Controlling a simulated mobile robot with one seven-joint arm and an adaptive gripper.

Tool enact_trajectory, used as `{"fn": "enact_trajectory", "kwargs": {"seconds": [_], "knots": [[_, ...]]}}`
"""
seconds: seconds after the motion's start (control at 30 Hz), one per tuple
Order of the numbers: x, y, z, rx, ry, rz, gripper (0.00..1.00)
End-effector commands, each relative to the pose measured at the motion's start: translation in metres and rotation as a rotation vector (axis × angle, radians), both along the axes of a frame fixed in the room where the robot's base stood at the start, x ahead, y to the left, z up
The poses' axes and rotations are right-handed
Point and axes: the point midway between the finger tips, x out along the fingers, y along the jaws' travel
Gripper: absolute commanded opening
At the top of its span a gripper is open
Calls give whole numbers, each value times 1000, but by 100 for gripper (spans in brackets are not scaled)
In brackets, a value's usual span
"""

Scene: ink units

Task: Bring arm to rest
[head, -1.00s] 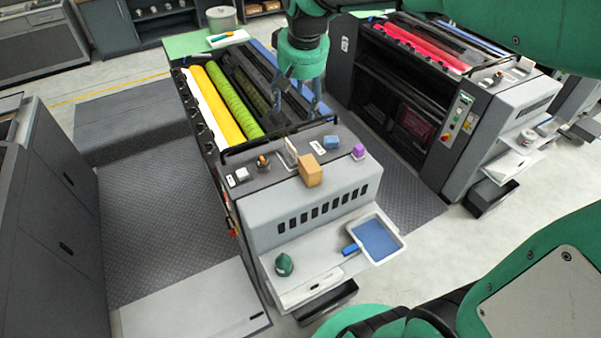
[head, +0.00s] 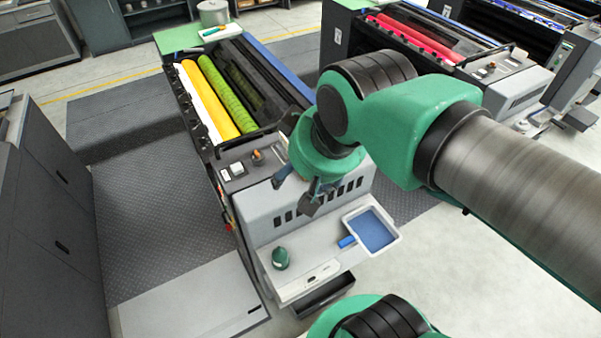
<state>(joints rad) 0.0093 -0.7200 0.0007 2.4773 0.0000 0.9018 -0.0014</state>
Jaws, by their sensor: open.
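My gripper (head: 297,192) hangs at the end of my green arm, in front of the near printing unit's grey end housing (head: 275,222) in the head view. Its two dark fingers are apart, and I see nothing between them. My wrist and forearm reach in from the right. They cover much of the housing's top, where the orange block, blue block and purple piece stood in the earlier frame.
A white tray with a blue inside (head: 371,230) and a dark green object (head: 280,258) sit on the front shelf. Yellow and green rollers (head: 218,97) lie behind. A second unit (head: 410,35) stands at the back right. The right floor (head: 500,255) is clear.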

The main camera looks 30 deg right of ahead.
Motion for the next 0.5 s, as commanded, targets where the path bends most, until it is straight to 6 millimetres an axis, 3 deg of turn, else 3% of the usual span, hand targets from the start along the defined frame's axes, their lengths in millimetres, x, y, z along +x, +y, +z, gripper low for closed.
{"fn": "enact_trajectory", "kwargs": {"seconds": [0.17,0.5], "knots": [[-10,3,-5,1,-9,7,64],[-11,3,-5,0,-10,8,64]]}}
